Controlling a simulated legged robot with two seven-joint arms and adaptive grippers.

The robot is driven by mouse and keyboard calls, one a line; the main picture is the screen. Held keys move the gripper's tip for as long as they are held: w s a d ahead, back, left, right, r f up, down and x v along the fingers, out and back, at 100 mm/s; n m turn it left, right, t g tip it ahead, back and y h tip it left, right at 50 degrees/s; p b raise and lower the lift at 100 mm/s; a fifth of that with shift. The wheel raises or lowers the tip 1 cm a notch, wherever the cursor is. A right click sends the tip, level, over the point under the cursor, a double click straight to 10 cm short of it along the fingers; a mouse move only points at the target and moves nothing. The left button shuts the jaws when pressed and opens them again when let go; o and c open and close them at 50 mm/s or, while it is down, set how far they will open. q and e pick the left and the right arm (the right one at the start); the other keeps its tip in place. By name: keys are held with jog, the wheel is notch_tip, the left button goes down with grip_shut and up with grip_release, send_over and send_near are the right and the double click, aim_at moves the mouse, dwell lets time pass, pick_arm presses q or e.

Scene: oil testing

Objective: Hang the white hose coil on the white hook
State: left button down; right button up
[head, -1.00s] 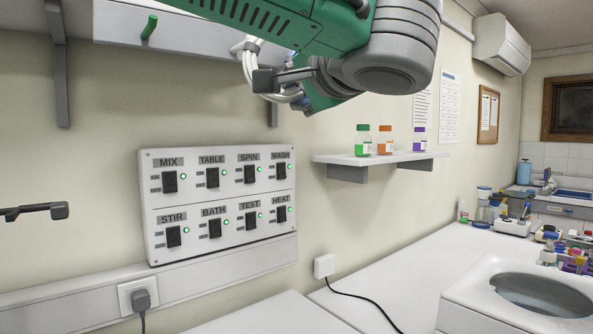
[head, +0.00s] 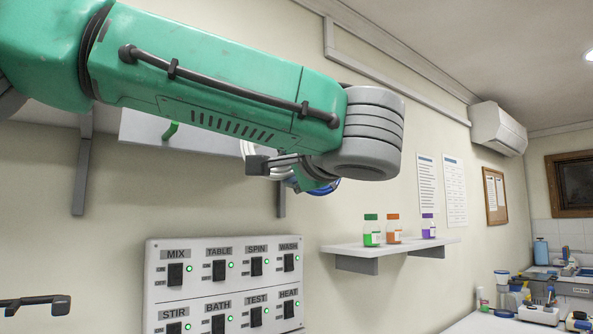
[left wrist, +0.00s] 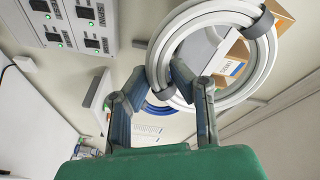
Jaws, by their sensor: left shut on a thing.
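The white hose coil (left wrist: 240,91) is a thick ring of several loops with a grey tie, large in the left wrist view. My left gripper (left wrist: 158,76) is shut on the coil's lower left side. In the head view the gripper (head: 272,164) is raised in front of the white wall board, and only a slice of the coil (head: 247,148) shows behind it. The rest is hidden by my green arm. A green hook (head: 170,131) sticks out of the board. I cannot make out the white hook.
A blue ring-shaped thing (head: 329,187) shows behind the gripper, partly hidden. A cardboard box (left wrist: 279,22) shows behind the coil. A switch panel (head: 210,283) is below, and a wall shelf with several bottles (head: 357,249) is to the right. A dark bar (head: 35,303) stands out at left.

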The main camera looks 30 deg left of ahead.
pick_arm(q)
jog(key=shift+w+a+f, duration=0.1)
jog(key=shift+w+a, duration=0.2)
jog(key=shift+a, duration=0.4)
jog(key=shift+w+a+f, duration=0.1)
jog(key=shift+w+a, duration=0.15)
jog(key=shift+a, duration=0.5)
jog(key=shift+w+a, duration=0.3)
jog(key=shift+a, duration=0.4)
jog(key=shift+w+a+f+b, duration=0.3)
jog(key=shift+a+f+b, duration=0.3)
jog(key=shift+a+b, duration=0.15)
jog(key=c, duration=1.3)
grip_release()
jog(key=shift+d, duration=0.1)
jog(key=v, duration=1.2)
